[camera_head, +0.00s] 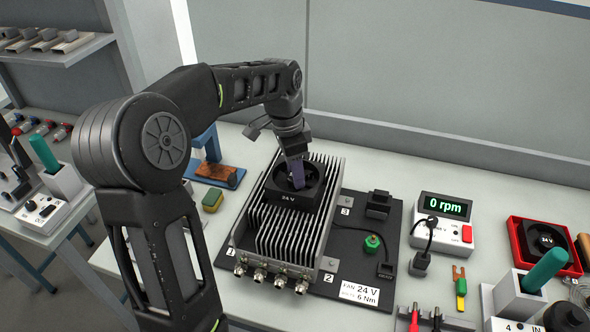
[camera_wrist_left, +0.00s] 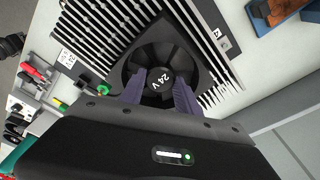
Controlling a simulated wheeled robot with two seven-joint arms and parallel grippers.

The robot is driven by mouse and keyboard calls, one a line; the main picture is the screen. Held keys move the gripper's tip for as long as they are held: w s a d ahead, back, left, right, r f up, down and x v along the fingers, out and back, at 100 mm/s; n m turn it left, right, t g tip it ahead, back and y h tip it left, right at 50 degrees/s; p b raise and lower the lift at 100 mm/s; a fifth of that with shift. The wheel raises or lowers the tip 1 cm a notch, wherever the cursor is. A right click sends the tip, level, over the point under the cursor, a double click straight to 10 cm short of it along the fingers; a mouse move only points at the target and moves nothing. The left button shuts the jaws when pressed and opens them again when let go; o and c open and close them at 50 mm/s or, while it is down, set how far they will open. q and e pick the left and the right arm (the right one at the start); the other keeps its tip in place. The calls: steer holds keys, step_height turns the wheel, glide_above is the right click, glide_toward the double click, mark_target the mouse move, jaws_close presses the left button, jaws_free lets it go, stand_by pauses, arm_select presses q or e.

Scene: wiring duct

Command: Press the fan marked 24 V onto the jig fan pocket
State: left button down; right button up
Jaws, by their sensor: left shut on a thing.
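The black square fan marked 24 V (camera_head: 289,198) is at the top middle of the finned metal block (camera_head: 262,232); its round opening faces up. In the left wrist view, its hub reads 24 V (camera_wrist_left: 160,80). My left gripper (camera_head: 298,178) reaches down into the opening from above. Its purple fingers (camera_wrist_left: 160,92) are closed on either side of the hub. No fan pocket can be made out beneath the fan, and I cannot tell whether the fan is fully seated. My right gripper is not in view.
The block stands on a black board (camera_head: 345,268) with numbered corners and a "FAN 24 V, 6 Nm" label (camera_head: 360,292). A 0 rpm display box (camera_head: 443,225) is to the right. A red tray (camera_head: 515,232) holds another fan (camera_head: 546,237). A yellow-green sponge (camera_head: 212,200) lies left.

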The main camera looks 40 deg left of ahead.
mark_target(291, 176)
arm_select(q)
steer(key=shift+f+b, duration=1.45)
steer(key=shift+f, duration=0.65)
steer(key=c, duration=0.8)
jaws_free()
steer(key=r, duration=0.7)
steer(key=shift+s+a+r+b, duration=0.3)
steer(key=shift+s+r+b, duration=0.05)
steer(key=shift+r, duration=0.05)
